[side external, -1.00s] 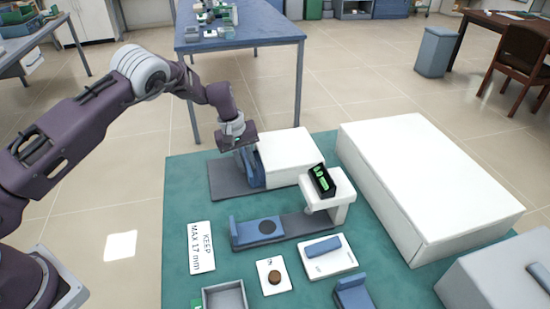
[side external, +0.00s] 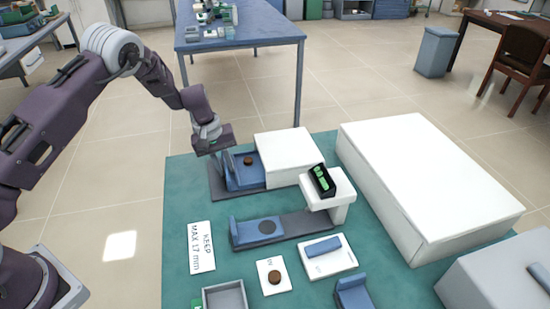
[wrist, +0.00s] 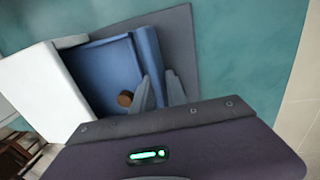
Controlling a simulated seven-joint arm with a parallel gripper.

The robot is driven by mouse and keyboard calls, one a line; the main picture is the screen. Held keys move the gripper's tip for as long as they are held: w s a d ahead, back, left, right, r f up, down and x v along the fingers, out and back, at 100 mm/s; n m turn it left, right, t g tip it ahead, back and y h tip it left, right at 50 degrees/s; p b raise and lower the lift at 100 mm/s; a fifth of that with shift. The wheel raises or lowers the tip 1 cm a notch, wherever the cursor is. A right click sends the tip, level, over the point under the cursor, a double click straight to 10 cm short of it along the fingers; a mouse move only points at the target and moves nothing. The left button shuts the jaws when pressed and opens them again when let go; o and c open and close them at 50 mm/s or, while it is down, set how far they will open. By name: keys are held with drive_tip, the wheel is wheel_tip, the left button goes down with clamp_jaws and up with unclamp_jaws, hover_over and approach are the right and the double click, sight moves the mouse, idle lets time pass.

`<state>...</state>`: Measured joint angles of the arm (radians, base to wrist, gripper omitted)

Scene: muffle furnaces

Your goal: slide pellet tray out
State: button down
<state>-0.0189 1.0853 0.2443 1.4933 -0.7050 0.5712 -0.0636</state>
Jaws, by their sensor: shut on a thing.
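The blue pellet tray (side external: 240,181) is partly out of the left end of a white box-shaped housing (side external: 290,157), over a dark grey base plate (side external: 218,192). A brown round pellet (side external: 248,161) lies in the tray. My gripper (side external: 217,157) is shut on the tray's raised left end wall. In the wrist view, the two grey fingers (wrist: 160,92) are at the blue tray wall (wrist: 150,58), beside the brown pellet (wrist: 125,99). The inner part of the tray is hidden in the housing.
A card reading KEEP MAX 17 mm (side external: 201,247) lies at left. Another brown pellet (side external: 274,277) sits on a white pad. A large white box (side external: 430,185) stands right.

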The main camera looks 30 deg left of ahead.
drive_tip(key=shift+s+a+f, duration=0.15)
drive_tip(key=shift+s+a, duration=1.2)
drive_tip(key=shift+s, duration=0.15)
drive_tip(key=shift+s+a+f, duration=0.1)
drive_tip(key=shift+s+a, duration=1.25)
drive_tip(key=shift+s, duration=0.1)
drive_tip(key=c, duration=1.7)
unclamp_jaws()
drive_tip(key=r, duration=0.7)
drive_tip(key=shift+w+r, duration=0.15)
drive_tip(key=shift+w, duration=0.15)
wheel_tip(320, 180, up, 11)
drive_tip(key=m, duration=0.2)
hover_over(203, 183)
drive_tip(key=s+d, duration=0.3)
drive_tip(key=d, duration=0.1)
drive_tip(key=s+d+r+m+t, duration=0.2)
drive_tip(key=s+d+r+m, duration=0.15)
drive_tip(key=s+r, duration=0.6)
drive_tip(key=s+d+r+m, duration=0.1)
drive_tip(key=s, duration=0.5)
drive_tip(key=s+r+m+t+y, duration=0.1)
drive_tip(key=s, duration=0.6)
drive_tip(key=s+d+r+m+t, duration=0.1)
drive_tip(key=s+r, duration=0.1)
drive_tip(key=s, duration=0.4)
drive_tip(key=shift+s+d+m+y, duration=0.15)
drive_tip(key=shift+d+m+y, duration=0.1)
drive_tip(key=shift+d+y, duration=0.1)
